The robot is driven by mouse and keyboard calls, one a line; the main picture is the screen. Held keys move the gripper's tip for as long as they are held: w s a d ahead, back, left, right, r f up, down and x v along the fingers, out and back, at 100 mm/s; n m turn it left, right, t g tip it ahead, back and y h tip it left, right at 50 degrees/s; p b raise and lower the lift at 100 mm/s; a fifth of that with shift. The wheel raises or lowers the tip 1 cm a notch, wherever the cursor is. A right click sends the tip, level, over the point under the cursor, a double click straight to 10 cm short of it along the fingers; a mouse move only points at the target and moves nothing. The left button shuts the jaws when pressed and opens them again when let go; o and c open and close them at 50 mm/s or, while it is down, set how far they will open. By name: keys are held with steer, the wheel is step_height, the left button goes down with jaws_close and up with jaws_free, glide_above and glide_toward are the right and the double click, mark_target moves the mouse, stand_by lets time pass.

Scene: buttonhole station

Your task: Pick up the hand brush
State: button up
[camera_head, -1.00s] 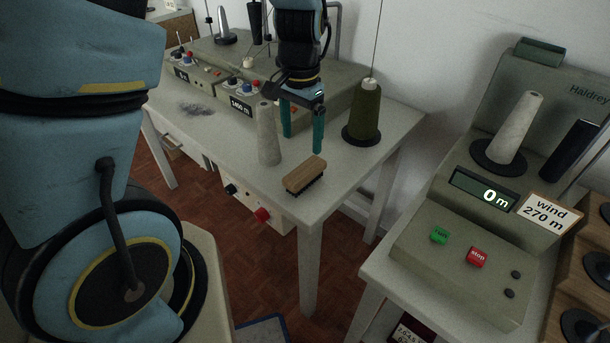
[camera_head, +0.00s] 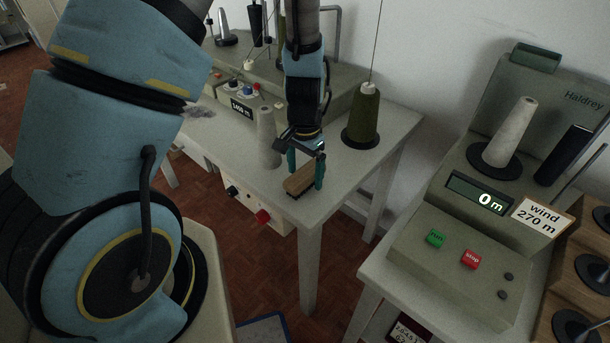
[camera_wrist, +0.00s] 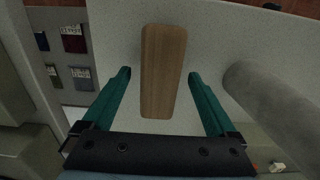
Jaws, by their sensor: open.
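The hand brush (camera_head: 298,181) has a wooden back and lies bristles down on the white table near its front corner. In the wrist view its wooden back (camera_wrist: 162,72) sits between my two teal fingers, with a gap on each side. My gripper (camera_head: 306,180) is open at the brush, pointing down, its fingers on either side of it. It also shows in the wrist view (camera_wrist: 160,76), with the fingertips apart. The bristles are mostly hidden under the wooden back.
A grey cone (camera_head: 267,138) stands close to the left of my gripper; it also shows at the right of the wrist view (camera_wrist: 275,100). A green thread cone (camera_head: 362,118) stands behind to the right. The control machine (camera_head: 468,235) is farther right.

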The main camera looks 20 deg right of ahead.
mark_target(305, 172)
steer(key=shift+f, duration=0.2)
jaws_close()
stand_by(0.6)
steer(key=shift+r, duration=0.1)
step_height(305, 172, up, 10)
steer(key=shift+f+b, duration=0.1)
steer(key=shift+b, duration=0.75)
